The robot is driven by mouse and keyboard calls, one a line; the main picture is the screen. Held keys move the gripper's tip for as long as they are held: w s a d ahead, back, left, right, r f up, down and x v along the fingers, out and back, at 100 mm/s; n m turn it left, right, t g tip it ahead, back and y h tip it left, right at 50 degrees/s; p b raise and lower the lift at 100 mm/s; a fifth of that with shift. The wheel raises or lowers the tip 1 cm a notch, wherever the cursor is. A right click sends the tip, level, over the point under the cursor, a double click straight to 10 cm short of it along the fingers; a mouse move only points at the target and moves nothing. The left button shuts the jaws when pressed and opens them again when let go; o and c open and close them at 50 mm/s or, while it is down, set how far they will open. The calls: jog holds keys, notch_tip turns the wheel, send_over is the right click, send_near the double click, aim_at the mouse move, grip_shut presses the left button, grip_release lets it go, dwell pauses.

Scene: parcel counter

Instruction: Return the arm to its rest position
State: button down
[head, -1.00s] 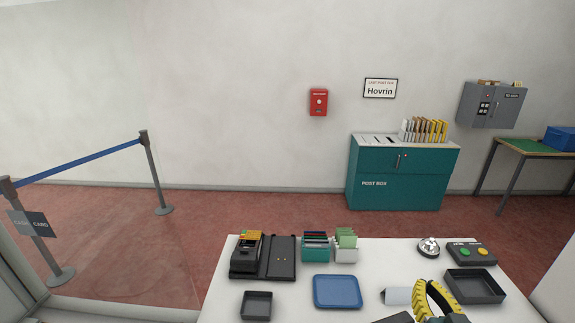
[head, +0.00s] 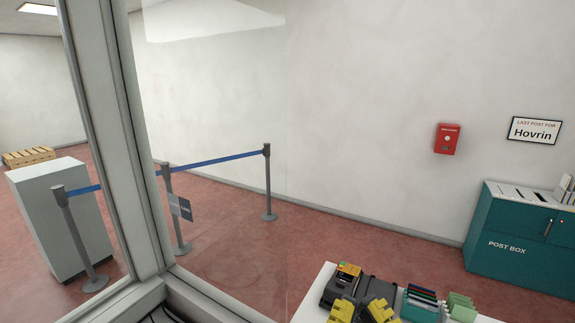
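The yellow and dark parts of my gripper (head: 361,312) show at the bottom edge of the head view, in front of the card terminal. Two yellow pieces stand side by side with a narrow dark gap. The picture edge cuts off the rest of the gripper and the arm, so whether it is open or shut is unclear. I see nothing held in it.
A window frame post (head: 135,150) stands at left. A teal post box (head: 515,250) stands at right.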

notch_tip(320, 180, up, 20)
jog(key=p, duration=1.7)
jog(key=shift+p, duration=0.3)
